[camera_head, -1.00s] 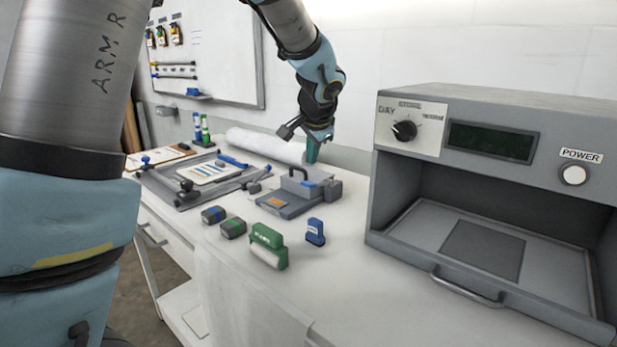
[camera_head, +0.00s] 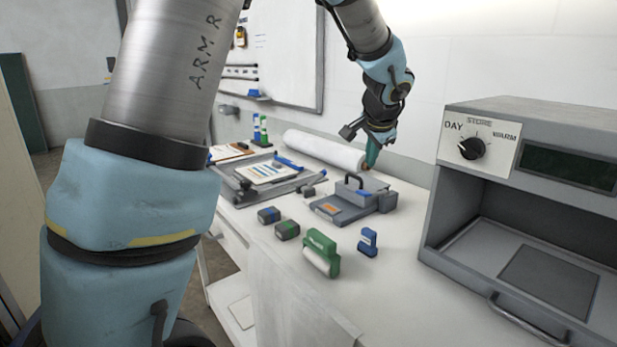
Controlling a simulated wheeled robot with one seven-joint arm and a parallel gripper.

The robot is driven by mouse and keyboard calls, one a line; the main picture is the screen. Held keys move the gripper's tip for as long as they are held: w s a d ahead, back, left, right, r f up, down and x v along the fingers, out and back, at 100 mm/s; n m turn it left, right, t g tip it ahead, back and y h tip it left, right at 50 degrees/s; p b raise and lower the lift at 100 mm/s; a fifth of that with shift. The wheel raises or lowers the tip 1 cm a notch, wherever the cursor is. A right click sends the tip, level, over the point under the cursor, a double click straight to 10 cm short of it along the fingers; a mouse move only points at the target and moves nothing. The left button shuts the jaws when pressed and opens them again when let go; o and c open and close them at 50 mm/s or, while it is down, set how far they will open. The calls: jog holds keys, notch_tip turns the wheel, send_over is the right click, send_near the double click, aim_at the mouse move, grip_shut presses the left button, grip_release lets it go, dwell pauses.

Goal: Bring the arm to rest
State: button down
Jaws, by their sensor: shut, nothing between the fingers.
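My arm comes in from the top of the head view and bends down over the back of the bench. My gripper (camera_head: 371,158) hangs from its wrist, pointing down, with its teal fingers together and nothing seen between them. It is above and behind the grey press-like device with a black handle (camera_head: 347,204), in front of the white roll (camera_head: 325,150). The fingertips are small, and I cannot tell how far they are from the device or roll.
A grey cabinet with dial and open bay (camera_head: 540,215) stands at the right. Green (camera_head: 321,251) and blue (camera_head: 368,242) blocks and two small dark blocks (camera_head: 278,222) sit on the white bench (camera_head: 400,290). A tray with a clipboard (camera_head: 232,187) lies left. A whiteboard (camera_head: 290,55) hangs behind.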

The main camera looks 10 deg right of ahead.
jog(key=s+a+f+n+g, duration=0.1)
jog(key=a+f+n, duration=0.1)
jog(key=a, duration=0.5)
jog(key=s+a+f+n+g+y, duration=0.1)
jog(key=a+f+n, duration=0.1)
jog(key=a, duration=0.6)
jog(key=s+a+f+n+g+y, duration=0.1)
jog(key=a+f+n, duration=0.1)
jog(key=a, duration=0.5)
jog(key=shift+s+a+f+n, duration=0.1)
jog(key=shift+s+a+n, duration=0.15)
jog(key=shift+n, duration=0.35)
jog(key=s+a+f+n+g, duration=0.2)
jog(key=s+a+f+n, duration=0.2)
jog(key=s+a, duration=0.7)
jog(key=a+n, duration=0.1)
jog(key=n, duration=0.1)
jog(key=shift+a+f+n, duration=0.15)
jog(key=shift+n, duration=0.15)
